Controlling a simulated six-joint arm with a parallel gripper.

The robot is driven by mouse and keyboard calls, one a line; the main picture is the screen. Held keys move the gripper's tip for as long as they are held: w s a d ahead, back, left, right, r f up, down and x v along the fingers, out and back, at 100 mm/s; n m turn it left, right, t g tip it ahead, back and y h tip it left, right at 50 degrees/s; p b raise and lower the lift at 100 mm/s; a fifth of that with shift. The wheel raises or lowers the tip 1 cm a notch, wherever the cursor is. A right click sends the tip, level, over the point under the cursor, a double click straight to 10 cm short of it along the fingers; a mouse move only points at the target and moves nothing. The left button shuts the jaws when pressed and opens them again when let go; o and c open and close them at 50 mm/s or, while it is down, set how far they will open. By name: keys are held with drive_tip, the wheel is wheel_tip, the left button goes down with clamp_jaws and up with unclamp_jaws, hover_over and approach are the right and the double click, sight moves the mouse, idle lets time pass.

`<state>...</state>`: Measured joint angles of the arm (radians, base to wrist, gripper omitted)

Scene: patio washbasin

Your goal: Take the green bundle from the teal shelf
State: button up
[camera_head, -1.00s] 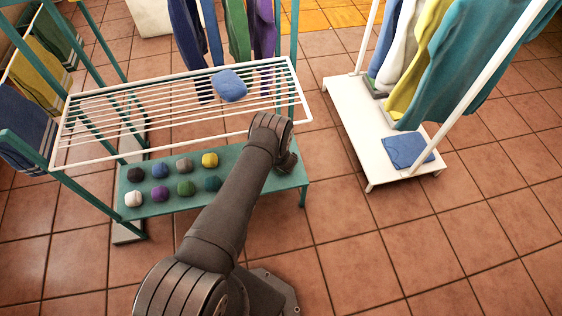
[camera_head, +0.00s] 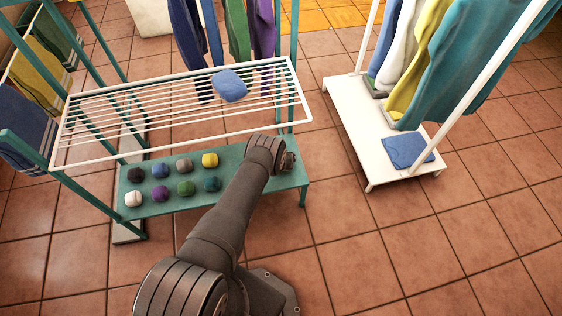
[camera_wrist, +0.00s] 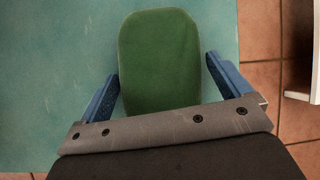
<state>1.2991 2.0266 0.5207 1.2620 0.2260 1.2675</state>
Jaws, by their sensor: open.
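The green bundle (camera_wrist: 160,50) lies on the teal shelf (camera_wrist: 50,70) in the wrist view, long and rounded at its far end. My gripper (camera_wrist: 162,68) is open, with one blue finger on each side of the bundle's near part. I cannot tell whether the fingers touch it. In the head view my wrist is over the right part of the teal shelf (camera_head: 235,185) and hides this bundle and the fingers.
Several small coloured balls (camera_head: 185,188) sit in two rows on the shelf's left part. A white rack (camera_head: 90,165) with a blue cloth (camera_head: 229,85) stands above the shelf. A white clothes stand (camera_head: 350,130) is to the right, with tiled floor between.

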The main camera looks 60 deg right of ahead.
drive_tip(key=shift+c, duration=0.4)
drive_tip(key=c, duration=0.7)
drive_tip(key=shift+r, duration=0.1)
